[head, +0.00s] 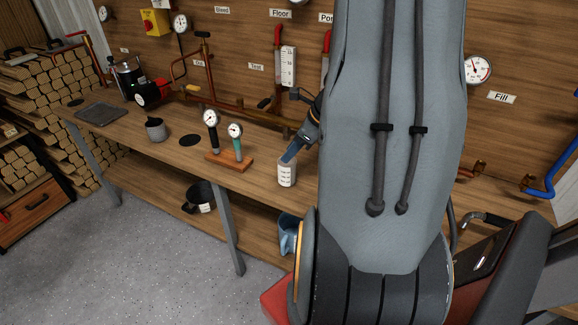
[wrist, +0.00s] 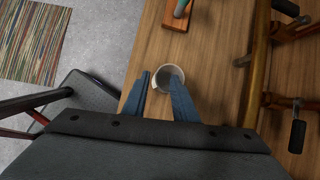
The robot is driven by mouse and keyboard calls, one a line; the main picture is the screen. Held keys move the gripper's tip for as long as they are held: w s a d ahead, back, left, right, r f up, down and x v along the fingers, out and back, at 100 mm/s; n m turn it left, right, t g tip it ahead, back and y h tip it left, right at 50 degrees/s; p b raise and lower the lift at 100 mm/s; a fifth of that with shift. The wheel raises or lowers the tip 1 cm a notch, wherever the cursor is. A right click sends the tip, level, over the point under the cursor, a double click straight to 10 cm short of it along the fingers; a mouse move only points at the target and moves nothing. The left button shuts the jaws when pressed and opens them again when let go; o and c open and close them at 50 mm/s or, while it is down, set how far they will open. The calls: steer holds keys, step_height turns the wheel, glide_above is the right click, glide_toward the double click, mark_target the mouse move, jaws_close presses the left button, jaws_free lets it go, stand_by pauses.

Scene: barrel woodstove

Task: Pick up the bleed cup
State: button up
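A small white cup with dark printed markings (head: 287,174) stands upright near the front edge of the wooden bench; I take it for the bleed cup. My gripper (head: 292,154) points down at its rim from the upper right. In the wrist view the cup (wrist: 159,84) lies at my gripper's fingertips (wrist: 158,75). The two blue fingers are apart. The left finger is just outside the cup's left side, and the right finger overlaps the cup's opening. I cannot tell whether that finger is inside the cup or above it. No finger visibly clamps the cup.
A wooden block with two gauges (head: 229,160) stands left of the cup. A grey cup (head: 156,130) is farther left on the bench (head: 180,168). Copper pipes and valves (head: 235,104) run behind. A blue jug (head: 289,235) and dark pot (head: 200,198) are below the benchtop.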

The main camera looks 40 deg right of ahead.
mark_target(288, 171)
steer(key=s+d+m+h, duration=0.1)
steer(key=d+m, duration=0.3)
steer(key=d, duration=0.1)
steer(key=shift+t, duration=0.4)
steer(key=shift+p+x, duration=0.7)
steer(key=shift+x, duration=3.1)
steer(key=shift+c, duration=0.2)
jaws_close()
